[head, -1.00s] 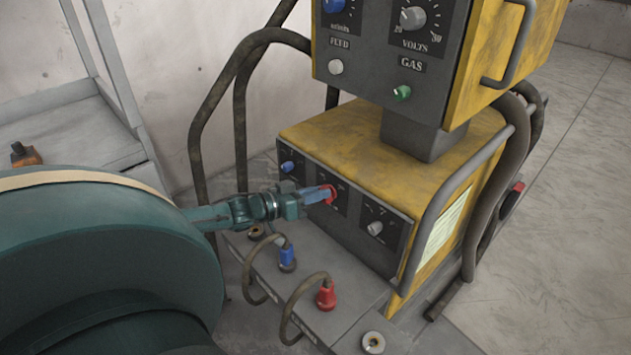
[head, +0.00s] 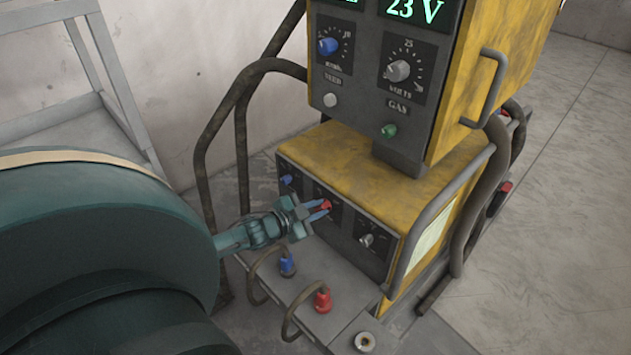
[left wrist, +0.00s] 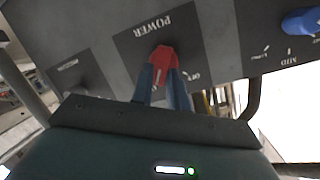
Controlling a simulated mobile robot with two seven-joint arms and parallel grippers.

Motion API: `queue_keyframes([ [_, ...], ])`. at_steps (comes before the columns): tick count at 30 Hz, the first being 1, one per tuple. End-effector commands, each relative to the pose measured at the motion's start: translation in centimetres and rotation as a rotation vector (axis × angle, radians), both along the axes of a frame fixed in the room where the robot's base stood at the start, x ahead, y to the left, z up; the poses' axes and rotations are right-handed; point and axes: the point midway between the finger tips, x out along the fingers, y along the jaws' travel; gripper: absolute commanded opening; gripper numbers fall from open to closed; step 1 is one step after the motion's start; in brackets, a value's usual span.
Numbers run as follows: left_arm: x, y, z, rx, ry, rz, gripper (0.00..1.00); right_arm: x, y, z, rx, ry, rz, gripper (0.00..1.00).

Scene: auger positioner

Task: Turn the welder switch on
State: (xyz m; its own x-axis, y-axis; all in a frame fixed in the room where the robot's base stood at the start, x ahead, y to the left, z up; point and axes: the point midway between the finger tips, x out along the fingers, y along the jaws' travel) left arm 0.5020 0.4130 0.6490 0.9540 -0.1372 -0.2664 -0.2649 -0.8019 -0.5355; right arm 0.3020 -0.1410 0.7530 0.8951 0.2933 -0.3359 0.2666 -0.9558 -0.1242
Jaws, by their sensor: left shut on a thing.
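The welder (head: 345,165) is a yellow unit with a grey front, at the centre right of the head view. Its red power switch (head: 326,204) is a knob on the lower front panel. In the left wrist view, the red knob (left wrist: 164,60) sits below a POWER label that appears upside down. My left gripper (head: 318,211) reaches in from the left and is shut on the red knob. In the left wrist view its two blue-grey fingers (left wrist: 163,82) lie on either side of the knob. My right gripper is not in view.
The upper box has a lit green display (head: 414,10) reading 23 V. A blue knob (head: 286,180) and a grey knob (head: 367,240) flank the switch. Blue (head: 287,265) and red (head: 323,300) cable plugs stand on the ledge below. A grey shelf frame (head: 75,130) is at left.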

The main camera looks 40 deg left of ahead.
Motion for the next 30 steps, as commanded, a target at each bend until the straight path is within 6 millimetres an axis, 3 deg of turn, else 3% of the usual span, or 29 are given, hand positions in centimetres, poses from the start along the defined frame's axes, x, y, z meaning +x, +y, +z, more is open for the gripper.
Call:
queue_keyframes([
  [12,-0.01,-0.33,0.00,0.191,-0.019,0.000,0.00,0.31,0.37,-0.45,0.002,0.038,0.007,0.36],
  [29,0.00,-0.38,-0.09,0.224,-0.021,-0.002,0.00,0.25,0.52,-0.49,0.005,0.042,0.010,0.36],
  [30,0.00,-0.38,-0.09,0.224,-0.021,-0.002,0.18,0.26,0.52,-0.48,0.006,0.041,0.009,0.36],
])
